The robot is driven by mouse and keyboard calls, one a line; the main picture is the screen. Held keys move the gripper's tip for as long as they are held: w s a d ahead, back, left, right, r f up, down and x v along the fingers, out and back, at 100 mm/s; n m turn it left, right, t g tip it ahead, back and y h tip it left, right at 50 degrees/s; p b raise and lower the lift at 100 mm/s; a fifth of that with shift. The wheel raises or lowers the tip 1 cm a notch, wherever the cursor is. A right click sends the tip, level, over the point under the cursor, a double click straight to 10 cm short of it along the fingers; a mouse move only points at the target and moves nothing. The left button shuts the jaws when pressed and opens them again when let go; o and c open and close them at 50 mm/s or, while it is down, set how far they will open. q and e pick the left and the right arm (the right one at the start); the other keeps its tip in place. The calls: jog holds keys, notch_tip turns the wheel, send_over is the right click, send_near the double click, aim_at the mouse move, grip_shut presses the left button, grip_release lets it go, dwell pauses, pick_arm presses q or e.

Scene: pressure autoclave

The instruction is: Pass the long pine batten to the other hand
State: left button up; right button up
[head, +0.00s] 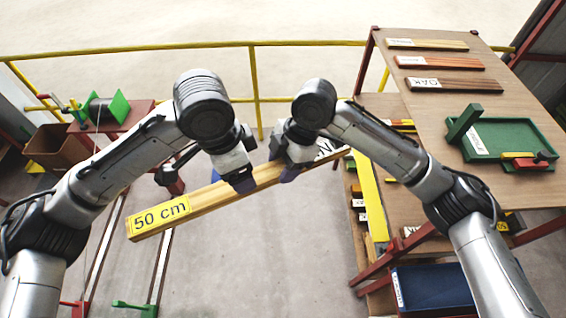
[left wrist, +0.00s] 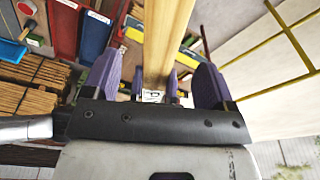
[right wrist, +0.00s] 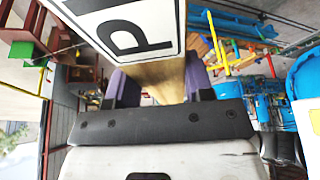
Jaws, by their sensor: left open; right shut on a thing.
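The long pine batten (head: 212,198) is held up in front of me. It slants from a yellow "50 cm" label at its lower left end to a white lettered label at its upper right end. My right gripper (head: 290,174) is shut on the batten near the white label; the right wrist view shows the batten (right wrist: 158,82) between its purple fingers (right wrist: 153,88). My left gripper (head: 242,184) is open around the batten nearer its middle. In the left wrist view the batten (left wrist: 165,45) runs between the spread purple fingers (left wrist: 155,85), with gaps on both sides.
A wooden table (head: 400,85) at right holds several labelled boards and a green tray (head: 510,130). A blue bin (head: 435,288) stands below it. A yellow railing (head: 315,99) crosses behind. A red stand with a green-ended reel (head: 100,108) is at left. The floor below the batten is clear.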

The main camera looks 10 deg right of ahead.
pick_arm(q)
notch_tip(320, 180, up, 6)
jog(key=f, duration=0.1)
jog(key=w+a+f+n+h, duration=0.1)
jog(key=w+a+f+n, duration=0.15)
jog(key=a+f, duration=0.45)
jog(key=w+a+f+n, duration=0.1)
jog(key=w+a+f, duration=0.3)
jog(key=f, duration=0.7)
jog(key=w+a+f+n+h, duration=0.1)
jog(key=w+a+f+n, duration=0.3)
jog(key=f, duration=0.6)
jog(key=s+d+f+m+t, duration=0.1)
jog(key=s+d+f, duration=0.35)
jog(key=s, duration=0.55)
jog(key=s+d+f+m+t, duration=0.1)
jog(key=s+d+f, duration=0.3)
jog(key=s, duration=0.5)
jog(key=s+a+n+y, duration=0.1)
jog(key=s+a+n, duration=0.2)
jog(key=s, duration=0.6)
jog(key=s+a+r+n+t+y, duration=0.1)
jog(key=s+a+n, duration=0.3)
jog(key=s+a, duration=0.4)
jog(key=shift+s+a+y, duration=0.2)
jog(key=shift+s+y, duration=0.6)
jog(key=shift+s, duration=0.2)
